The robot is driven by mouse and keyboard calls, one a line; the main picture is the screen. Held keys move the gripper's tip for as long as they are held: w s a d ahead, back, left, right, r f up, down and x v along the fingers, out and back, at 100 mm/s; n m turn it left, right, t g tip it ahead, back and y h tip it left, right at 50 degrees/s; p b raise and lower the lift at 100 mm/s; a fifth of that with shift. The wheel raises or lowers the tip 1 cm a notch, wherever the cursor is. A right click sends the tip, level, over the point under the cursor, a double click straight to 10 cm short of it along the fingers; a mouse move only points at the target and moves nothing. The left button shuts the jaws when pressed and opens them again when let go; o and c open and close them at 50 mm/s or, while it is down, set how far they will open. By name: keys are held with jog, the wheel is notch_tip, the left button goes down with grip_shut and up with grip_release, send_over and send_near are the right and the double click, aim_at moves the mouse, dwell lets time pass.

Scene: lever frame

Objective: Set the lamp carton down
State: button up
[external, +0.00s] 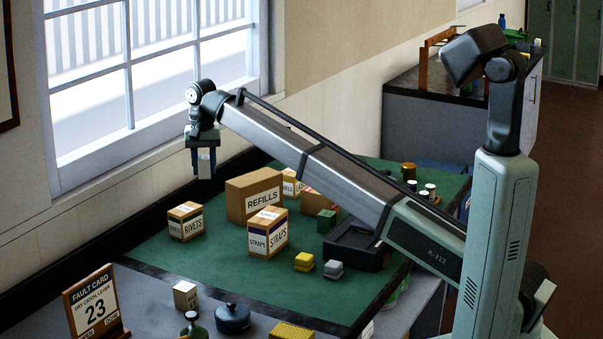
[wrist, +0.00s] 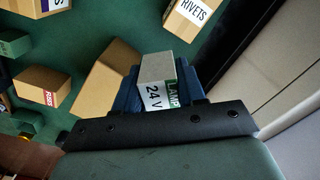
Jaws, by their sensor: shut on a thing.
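The lamp carton (wrist: 154,72) is a small grey-topped box with a white and green label reading "24 V" and "LAMP" in the wrist view. My gripper (external: 203,152) is shut on it, with blue finger pads at its sides. In the external view the carton (external: 206,165) hangs below my gripper, in the air near the window, above and behind the rivets carton. Its underside is hidden in the wrist view.
On the green mat (external: 190,258) stand the rivets carton (external: 186,222), the larger refills carton (external: 254,194) and the straps carton (external: 268,232). A black tray (external: 352,245) and yellow and grey blocks lie to the right. The mat's front left is bare.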

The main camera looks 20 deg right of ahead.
jog(key=n, duration=0.2)
send_over(163, 251)
jog(key=shift+f, duration=7.55)
jog(key=shift+f, duration=0.15)
jog(key=o, duration=1)
notch_tip(163, 251, up, 12)
jog(key=shift+r, duration=0.2)
